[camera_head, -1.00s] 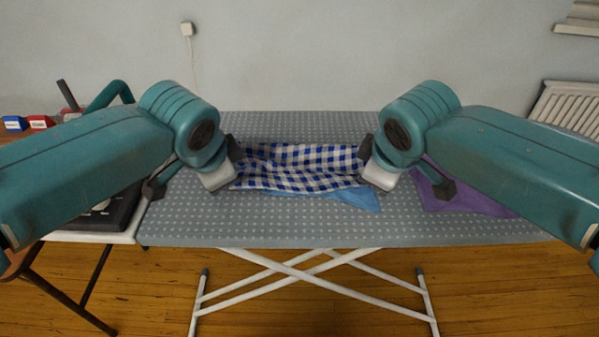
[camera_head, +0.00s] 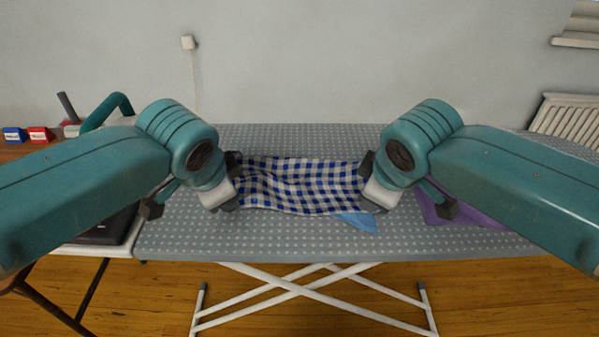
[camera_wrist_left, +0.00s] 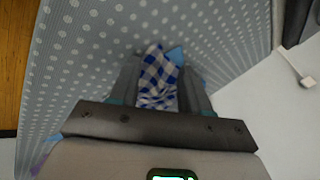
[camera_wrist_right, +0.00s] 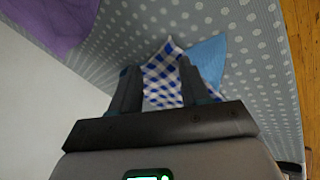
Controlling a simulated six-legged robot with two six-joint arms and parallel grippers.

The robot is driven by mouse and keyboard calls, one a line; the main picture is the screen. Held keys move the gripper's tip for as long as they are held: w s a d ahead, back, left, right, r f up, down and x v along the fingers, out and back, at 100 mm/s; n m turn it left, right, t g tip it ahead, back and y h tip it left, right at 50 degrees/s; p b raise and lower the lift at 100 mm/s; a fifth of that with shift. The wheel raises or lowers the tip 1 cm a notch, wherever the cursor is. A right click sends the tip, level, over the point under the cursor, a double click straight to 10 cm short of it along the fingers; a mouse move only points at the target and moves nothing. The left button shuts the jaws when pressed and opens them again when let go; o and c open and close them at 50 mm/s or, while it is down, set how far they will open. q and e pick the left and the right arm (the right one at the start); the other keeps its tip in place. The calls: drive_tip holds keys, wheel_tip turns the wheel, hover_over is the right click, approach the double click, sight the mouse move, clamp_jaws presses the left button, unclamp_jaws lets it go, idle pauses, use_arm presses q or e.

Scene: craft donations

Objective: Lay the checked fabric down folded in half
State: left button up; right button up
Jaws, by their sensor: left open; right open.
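The blue-and-white checked fabric (camera_head: 300,184) lies on the grey dotted ironing board (camera_head: 290,236) between my two grippers, wrinkled. My left gripper (camera_head: 232,186) is open at the fabric's left end; in the left wrist view the fabric (camera_wrist_left: 158,82) shows between its fingers (camera_wrist_left: 158,88). My right gripper (camera_head: 372,188) is open at the fabric's right end; in the right wrist view the fabric (camera_wrist_right: 163,78) shows between its fingers (camera_wrist_right: 158,90). My wrists hide the fabric's ends in the head view. I cannot tell whether the fingers touch it.
A light blue cloth (camera_head: 358,221) shows from under the fabric's front right edge. A purple cloth (camera_head: 470,214) lies to the right, partly behind my right arm. Red and blue boxes (camera_head: 38,134) stand far left. The board's front strip is clear.

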use_arm(q)
drive_tip(key=s+v, duration=0.1)
drive_tip(key=v, duration=0.9)
drive_tip(key=shift+f, duration=0.2)
use_arm(e)
drive_tip(key=s+v, duration=0.1)
drive_tip(key=v, duration=0.9)
drive_tip(key=shift+f, duration=0.2)
